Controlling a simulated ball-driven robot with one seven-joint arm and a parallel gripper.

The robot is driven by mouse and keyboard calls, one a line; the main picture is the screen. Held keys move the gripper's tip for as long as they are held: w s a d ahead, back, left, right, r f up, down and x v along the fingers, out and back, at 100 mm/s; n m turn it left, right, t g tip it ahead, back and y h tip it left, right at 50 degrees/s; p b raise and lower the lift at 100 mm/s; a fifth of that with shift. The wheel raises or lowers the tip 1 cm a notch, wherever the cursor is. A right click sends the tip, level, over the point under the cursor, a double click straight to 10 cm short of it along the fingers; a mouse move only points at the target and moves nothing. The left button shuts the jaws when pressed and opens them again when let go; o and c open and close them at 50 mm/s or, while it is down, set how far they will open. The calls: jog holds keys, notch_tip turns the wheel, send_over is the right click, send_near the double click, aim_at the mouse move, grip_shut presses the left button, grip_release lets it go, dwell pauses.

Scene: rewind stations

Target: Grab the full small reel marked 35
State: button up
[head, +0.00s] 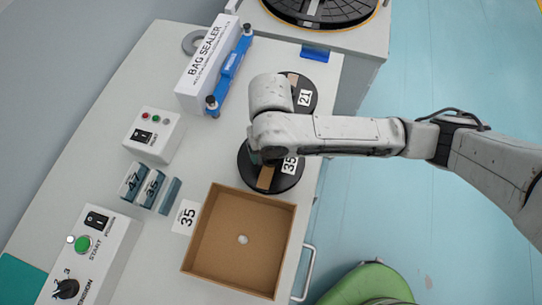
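The small reel marked 35 (286,182) lies flat on the grey table, just behind the cardboard box. It is black, with a brown strip across it and a white label reading 35 at its right. The end of my arm hangs over its far side and hides that part. My gripper's fingers are hidden behind my wrist, so I cannot see whether they touch the reel. A similar black reel marked 21 (306,97) lies farther back, partly covered by my arm.
An open cardboard box (189,258) stands in front of the reel, with a white card marked 35 (186,217) beside it. Blocks marked 47 and 35 (152,188), a switch box (153,135), a control panel (93,258) and the bag sealer (212,65) stand left. A green chair (365,287) is at lower right.

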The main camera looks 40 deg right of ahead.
jog(key=shift+f, duration=0.5)
grip_shut()
dwell(0.4)
